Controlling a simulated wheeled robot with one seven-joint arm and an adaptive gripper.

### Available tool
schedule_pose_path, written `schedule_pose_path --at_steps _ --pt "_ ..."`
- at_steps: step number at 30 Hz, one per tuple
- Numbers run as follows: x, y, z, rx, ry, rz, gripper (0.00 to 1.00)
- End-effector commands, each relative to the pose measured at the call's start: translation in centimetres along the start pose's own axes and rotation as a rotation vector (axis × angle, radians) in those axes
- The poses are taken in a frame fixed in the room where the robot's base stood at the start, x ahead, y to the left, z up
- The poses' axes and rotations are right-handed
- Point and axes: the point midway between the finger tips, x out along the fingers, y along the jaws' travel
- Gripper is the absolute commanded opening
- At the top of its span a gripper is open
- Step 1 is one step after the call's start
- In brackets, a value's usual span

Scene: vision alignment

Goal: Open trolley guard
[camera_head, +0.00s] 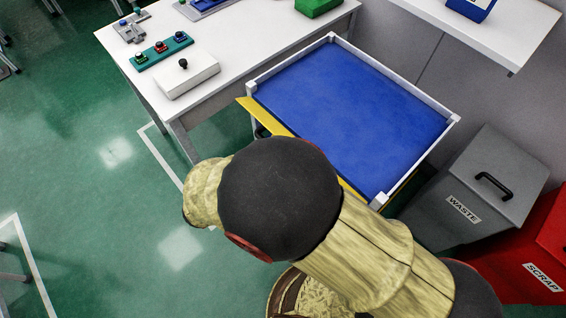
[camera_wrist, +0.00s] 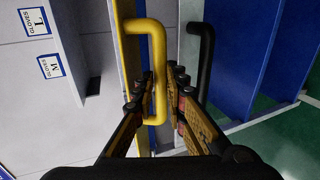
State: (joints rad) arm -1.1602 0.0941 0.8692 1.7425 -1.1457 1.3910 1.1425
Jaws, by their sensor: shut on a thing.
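The trolley (camera_head: 350,110) has a blue top with a white raised frame and stands beside the white workbench. Its yellow guard (camera_head: 262,117) runs along the lower-left side, its far end showing next to the white corner post. My arm covers the guard's middle. In the wrist view, the guard (camera_wrist: 126,60) is a yellow upright strip with a yellow bar handle (camera_wrist: 159,50) on it. My gripper (camera_wrist: 161,78) is shut on this handle, with a finger on either side. My gripper is hidden behind my arm in the head view.
A black handle (camera_wrist: 206,50) is just right of my fingers. A grey waste bin (camera_head: 478,190) and a red scrap bin (camera_head: 535,250) stand right of the trolley. The workbench (camera_head: 240,75) holds a button box and a white box. Green floor at left is mostly clear.

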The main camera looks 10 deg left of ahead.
Motion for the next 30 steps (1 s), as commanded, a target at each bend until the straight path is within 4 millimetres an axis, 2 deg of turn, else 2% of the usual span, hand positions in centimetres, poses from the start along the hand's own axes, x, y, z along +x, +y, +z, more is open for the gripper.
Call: schedule_pose_path --at_steps 17,18,27,30 --pt "0.06 -0.23 0.04 -0.001 -0.001 0.032 0.0" --pt "0.06 -0.23 0.04 -0.001 -0.001 0.032 0.14" --pt "0.07 -0.22 0.01 -0.001 -0.001 0.031 0.32" --pt "0.07 -0.22 0.01 -0.001 -0.001 0.031 0.32"
